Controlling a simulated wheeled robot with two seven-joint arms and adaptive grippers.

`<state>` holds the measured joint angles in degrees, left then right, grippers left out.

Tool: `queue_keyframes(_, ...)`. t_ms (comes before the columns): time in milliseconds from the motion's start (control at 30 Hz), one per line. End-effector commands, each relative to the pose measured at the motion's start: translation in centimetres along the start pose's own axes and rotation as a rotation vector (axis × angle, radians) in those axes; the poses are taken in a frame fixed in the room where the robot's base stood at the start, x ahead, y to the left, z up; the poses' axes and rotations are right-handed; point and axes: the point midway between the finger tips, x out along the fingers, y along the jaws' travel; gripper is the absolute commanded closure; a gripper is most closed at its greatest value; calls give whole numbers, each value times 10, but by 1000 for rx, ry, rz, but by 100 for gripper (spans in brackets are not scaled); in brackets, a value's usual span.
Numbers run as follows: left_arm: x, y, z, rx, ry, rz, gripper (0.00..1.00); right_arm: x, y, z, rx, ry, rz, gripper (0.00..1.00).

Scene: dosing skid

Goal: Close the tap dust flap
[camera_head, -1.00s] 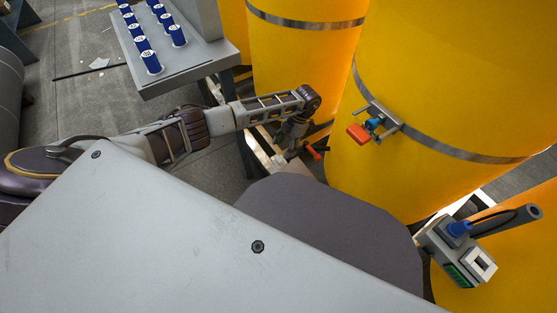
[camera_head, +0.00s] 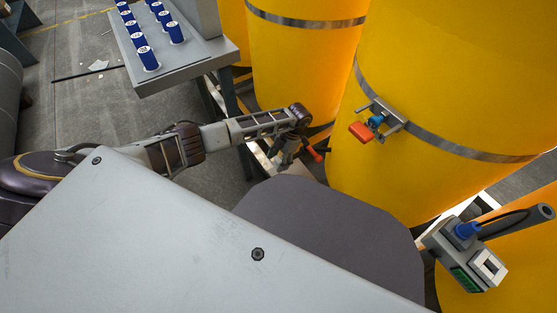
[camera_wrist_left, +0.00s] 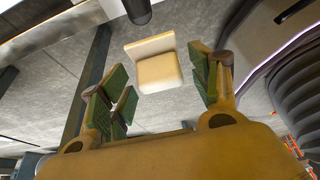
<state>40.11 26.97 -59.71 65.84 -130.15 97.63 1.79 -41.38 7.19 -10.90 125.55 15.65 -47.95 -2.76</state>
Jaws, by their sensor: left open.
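My left gripper (camera_head: 284,160) hangs from its wrist beside the yellow tanks, small and partly dark in the head view. In the left wrist view the gripper (camera_wrist_left: 160,72) is open, its green-padded fingers wide apart with nothing between them held. A pale cream plate with a raised edge (camera_wrist_left: 158,70) shows beyond the fingertips; I cannot tell whether it is the dust flap. A red lever-like part (camera_head: 314,153) sticks out just right of the gripper in the head view. I cannot make out the tap or flap for certain. My right gripper is not in view.
Yellow tanks (camera_head: 440,70) with metal bands stand close to the arm. A bracket with a blue and orange-red fitting (camera_head: 362,132) juts from one. A grey boxed device (camera_head: 470,260) is at lower right. A grey shelf (camera_head: 185,70) with blue cylinders stands behind the arm.

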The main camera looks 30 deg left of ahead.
Motion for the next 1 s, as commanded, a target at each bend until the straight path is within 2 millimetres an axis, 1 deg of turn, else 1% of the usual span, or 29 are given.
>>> queue_keyframes(33, 0, 0, 0, 0, 0, 0, 38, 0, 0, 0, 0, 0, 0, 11)
queue_keyframes(67, 0, 0, 0, 0, 0, 0, 40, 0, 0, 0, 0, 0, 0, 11)
queue_keyframes(367, 0, 0, 0, 0, 0, 0, 79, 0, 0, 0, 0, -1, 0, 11)
queue_keyframes(733, 1, 0, -1, -1, -21, 1, 80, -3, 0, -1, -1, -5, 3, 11)
queue_keyframes(1000, 3, 0, -3, 0, -97, 2, 80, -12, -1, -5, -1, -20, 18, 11)
